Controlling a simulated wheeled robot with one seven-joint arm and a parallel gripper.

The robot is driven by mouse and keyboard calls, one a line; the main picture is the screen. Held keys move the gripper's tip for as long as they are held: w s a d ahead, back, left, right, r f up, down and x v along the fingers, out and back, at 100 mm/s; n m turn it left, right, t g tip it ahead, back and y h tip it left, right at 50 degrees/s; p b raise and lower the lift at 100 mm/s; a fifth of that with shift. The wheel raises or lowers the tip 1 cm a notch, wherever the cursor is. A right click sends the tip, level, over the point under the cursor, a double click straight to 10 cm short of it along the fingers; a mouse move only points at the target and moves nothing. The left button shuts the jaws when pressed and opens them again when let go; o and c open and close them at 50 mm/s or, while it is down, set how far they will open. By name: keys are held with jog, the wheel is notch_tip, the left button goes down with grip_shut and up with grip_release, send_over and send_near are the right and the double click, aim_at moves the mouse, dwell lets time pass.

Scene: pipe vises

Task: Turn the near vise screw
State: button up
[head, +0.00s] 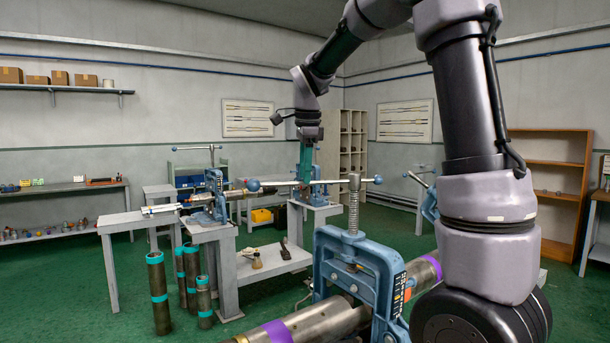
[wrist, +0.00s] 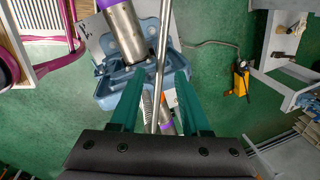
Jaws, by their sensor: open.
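The near vise (head: 325,255) is a blue frame clamped over a grey metal pipe (head: 312,325) with purple bands. Its upright threaded screw (head: 354,212) carries a long thin handle bar (head: 335,182) with blue ball ends, lying roughly level. My gripper (head: 305,182) points down at the bar's left half, left of the screw. In the wrist view my gripper (wrist: 158,76) is open, with teal fingers on either side of the bar (wrist: 161,50); neither finger clearly touches it. The vise (wrist: 112,92) and pipe (wrist: 127,35) show beyond the fingers.
Another blue vise (head: 215,190) stands on a grey bench behind, at left. Dark pipes with teal bands (head: 158,290) stand on the green floor. A wooden shelf (head: 555,190) stands at the right. Open floor lies at front left.

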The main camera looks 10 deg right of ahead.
jog(key=shift+w+f, duration=0.1)
jog(key=shift+f, duration=0.45)
grip_shut()
dwell(1.1)
